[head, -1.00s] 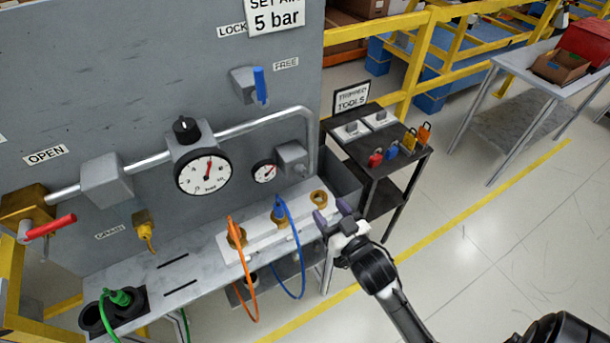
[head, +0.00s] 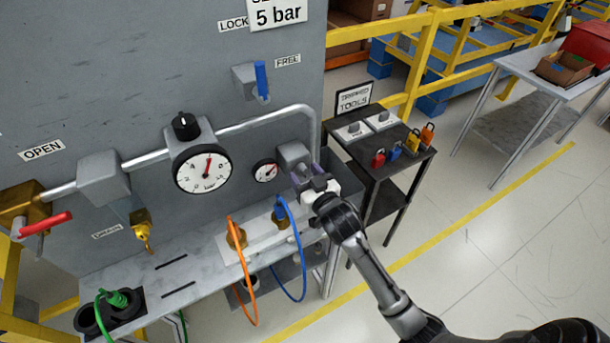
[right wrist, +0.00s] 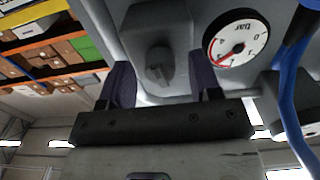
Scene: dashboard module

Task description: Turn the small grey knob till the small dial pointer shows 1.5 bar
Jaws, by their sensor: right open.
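The small grey knob (right wrist: 160,66) sits on a grey box (head: 292,154) on the panel, right of the small dial. In the head view the knob itself is hidden behind my gripper. My right gripper (head: 309,178) has purple fingers, open and empty, in front of that box. In the right wrist view the knob shows between the two fingers, apart from both. The small dial (head: 265,171) is white with a red pointer tilted to the upper right; it shows upside down in the right wrist view (right wrist: 237,43). Its exact reading is unclear. My left gripper is out of view.
A large dial (head: 203,169) with a black knob (head: 186,126) stands left of the small one. A blue hose (head: 298,235) and an orange hose (head: 245,270) rise from the bench below. A pipe (head: 270,118) bends down beside the grey box. A tool cart (head: 390,160) stands right.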

